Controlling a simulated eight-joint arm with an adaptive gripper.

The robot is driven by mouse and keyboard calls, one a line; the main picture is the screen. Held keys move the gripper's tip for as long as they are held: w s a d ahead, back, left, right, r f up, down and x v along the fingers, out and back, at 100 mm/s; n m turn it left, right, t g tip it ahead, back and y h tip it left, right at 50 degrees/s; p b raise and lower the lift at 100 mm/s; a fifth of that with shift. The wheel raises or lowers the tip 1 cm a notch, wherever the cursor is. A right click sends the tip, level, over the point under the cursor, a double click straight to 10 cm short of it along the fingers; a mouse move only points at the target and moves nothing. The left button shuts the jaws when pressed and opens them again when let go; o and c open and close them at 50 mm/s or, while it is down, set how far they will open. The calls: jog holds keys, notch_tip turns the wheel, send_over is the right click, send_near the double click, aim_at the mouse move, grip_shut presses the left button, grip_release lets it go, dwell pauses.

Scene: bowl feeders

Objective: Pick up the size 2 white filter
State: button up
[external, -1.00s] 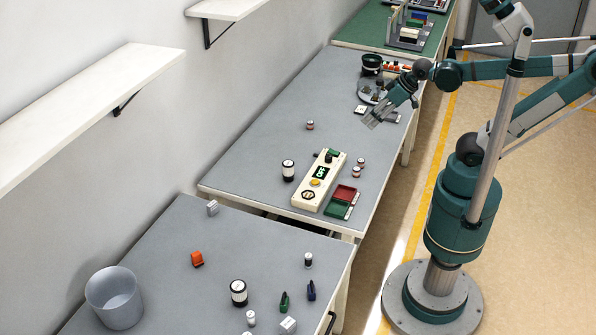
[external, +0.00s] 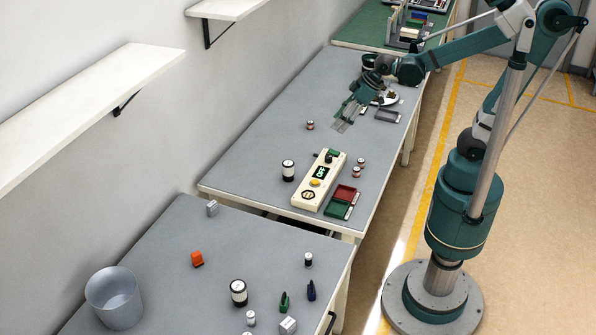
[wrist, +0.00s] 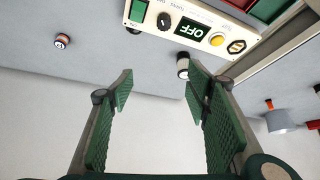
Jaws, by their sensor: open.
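Several small white cylinders stand on the grey table and could be filters; I cannot read a size on any in the external view. One white cylinder with dark bands (external: 288,170) stands left of the control box; it also shows between and beyond my fingers, near the right one, in the wrist view (wrist: 183,66). A smaller red-banded white cylinder (external: 310,125) stands farther back, at upper left in the wrist view (wrist: 62,40). Two similar red-banded cylinders (external: 358,166) stand right of the box. My gripper (external: 341,126) is open and empty, above the table, right of the smaller cylinder.
The cream control box (external: 326,168) reads OFF and has a yellow button. Red and green trays (external: 343,199) lie beside it. The nearer table holds a larger banded cylinder (external: 239,293), a grey bin (external: 115,298) and small parts. The grey table's left side is clear.

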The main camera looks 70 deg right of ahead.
jog(key=w+a+f+n+y+p, duration=0.1)
jog(key=w+a+f+n+p, duration=0.2)
jog(key=w+a, duration=0.4)
jog(key=n+g+y, duration=0.1)
jog(key=n+y, duration=0.1)
send_near(290, 163)
jog(key=w+a+f, duration=0.1)
jog(key=f, duration=0.1)
jog(key=shift+w+a+f, duration=0.25)
jog(key=shift+w+a, duration=0.15)
jog(key=shift+a, duration=0.05)
jog(key=shift+f, duration=0.1)
jog(key=shift+x, duration=1.2)
jog(key=shift+f, duration=0.1)
jog(key=shift+d+b+x, duration=0.2)
jog(key=shift+b+x, duration=0.55)
jog(key=shift+x, duration=1.7)
jog(key=shift+f, duration=0.2)
